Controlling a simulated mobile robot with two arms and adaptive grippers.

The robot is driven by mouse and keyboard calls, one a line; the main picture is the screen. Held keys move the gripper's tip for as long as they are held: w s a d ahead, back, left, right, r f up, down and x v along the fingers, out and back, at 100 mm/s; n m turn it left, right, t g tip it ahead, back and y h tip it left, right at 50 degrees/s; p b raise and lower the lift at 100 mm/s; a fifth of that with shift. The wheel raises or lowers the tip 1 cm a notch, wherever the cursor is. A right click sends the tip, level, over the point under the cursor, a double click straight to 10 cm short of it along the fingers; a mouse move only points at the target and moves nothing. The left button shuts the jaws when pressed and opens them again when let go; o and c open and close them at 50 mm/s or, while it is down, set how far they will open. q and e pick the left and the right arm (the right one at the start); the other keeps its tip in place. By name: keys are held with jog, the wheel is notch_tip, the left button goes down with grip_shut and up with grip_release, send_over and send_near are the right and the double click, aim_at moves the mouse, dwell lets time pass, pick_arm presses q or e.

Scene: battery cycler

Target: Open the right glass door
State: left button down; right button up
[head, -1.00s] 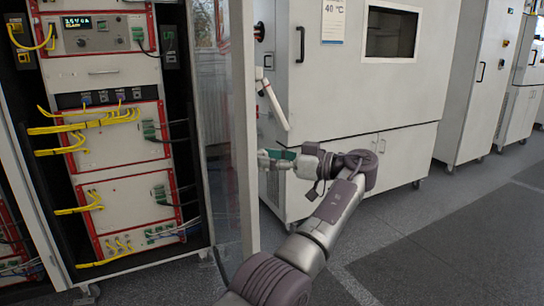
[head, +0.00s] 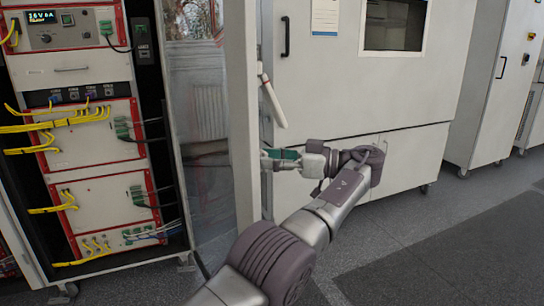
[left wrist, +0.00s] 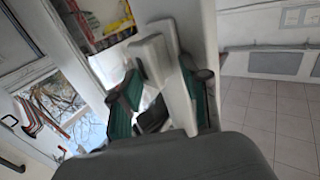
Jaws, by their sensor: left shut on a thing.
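The right glass door (head: 204,130) stands swung out from the cabinet, with clear glass and a pale frame (head: 244,120). A white lever handle (head: 272,101) sticks out at an angle from the frame's outer side. My left gripper (head: 268,161) is at the frame, just below the handle's lower end. In the left wrist view its green-padded fingers (left wrist: 160,102) lie on either side of pale door parts and are shut on them. I cannot tell whether they grip the handle or the frame. My right gripper is not in view.
The open cabinet holds red-edged equipment (head: 93,124) with yellow cables at the left. A large pale chamber (head: 350,90) with a dark window stands behind the door and my arm. Another pale cabinet (head: 488,80) is to the right. Grey floor (head: 440,230) is free at the lower right.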

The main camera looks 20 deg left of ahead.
pick_arm(q)
jog(key=shift+w+a+r, duration=0.2)
jog(key=shift+a+r, duration=0.35)
jog(key=shift+a, duration=0.05)
jog(key=c, duration=1)
grip_release()
jog(key=shift+o, duration=1.2)
jog(key=shift+w+a+f, duration=0.15)
jog(key=shift+a, duration=0.1)
jog(key=shift+a+f, duration=0.1)
jog(key=shift+a, duration=0.4)
jog(key=shift+d+f, duration=0.1)
jog(key=shift+d, duration=0.2)
